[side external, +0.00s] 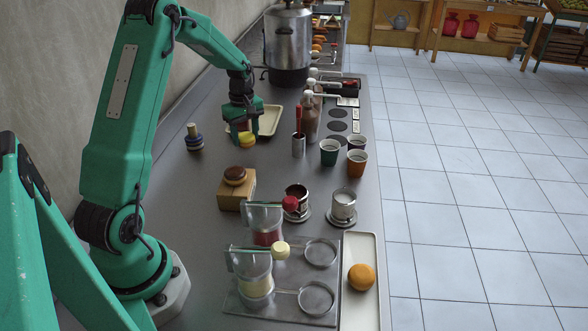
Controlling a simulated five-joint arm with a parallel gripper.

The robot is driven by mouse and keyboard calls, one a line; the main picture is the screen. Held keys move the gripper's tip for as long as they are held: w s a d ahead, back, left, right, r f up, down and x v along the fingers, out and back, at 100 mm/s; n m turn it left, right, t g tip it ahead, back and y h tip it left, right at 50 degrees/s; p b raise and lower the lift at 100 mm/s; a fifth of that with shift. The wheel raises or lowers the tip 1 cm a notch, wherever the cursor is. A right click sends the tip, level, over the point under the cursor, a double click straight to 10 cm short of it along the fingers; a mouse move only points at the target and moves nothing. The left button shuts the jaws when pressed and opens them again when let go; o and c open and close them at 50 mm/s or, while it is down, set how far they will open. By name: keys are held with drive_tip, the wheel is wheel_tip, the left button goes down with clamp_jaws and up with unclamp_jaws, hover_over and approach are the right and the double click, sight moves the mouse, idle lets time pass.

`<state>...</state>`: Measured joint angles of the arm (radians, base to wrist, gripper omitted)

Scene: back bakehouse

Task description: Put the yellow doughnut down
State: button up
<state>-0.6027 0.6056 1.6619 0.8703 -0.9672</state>
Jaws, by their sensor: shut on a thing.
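My gripper (243,130) is at the far part of the counter, pointing down and shut on a small yellow doughnut (247,139). Part of the doughnut is hidden by the fingers. It shows at the near edge of a cream tray (269,121); I cannot tell whether it touches the tray or the counter, or hangs just above.
An orange-yellow bun (361,277) lies on a long pale tray (360,308). A blue-based stamp (194,139) stands left.

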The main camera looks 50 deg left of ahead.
sight(246, 145)
drive_tip(key=shift+f, duration=2)
drive_tip(key=shift+f, duration=0.1)
drive_tip(key=o, duration=0.7)
drive_tip(key=shift+o, duration=0.2)
wheel_tip(246, 145, up, 12)
drive_tip(key=shift+r, duration=0.1)
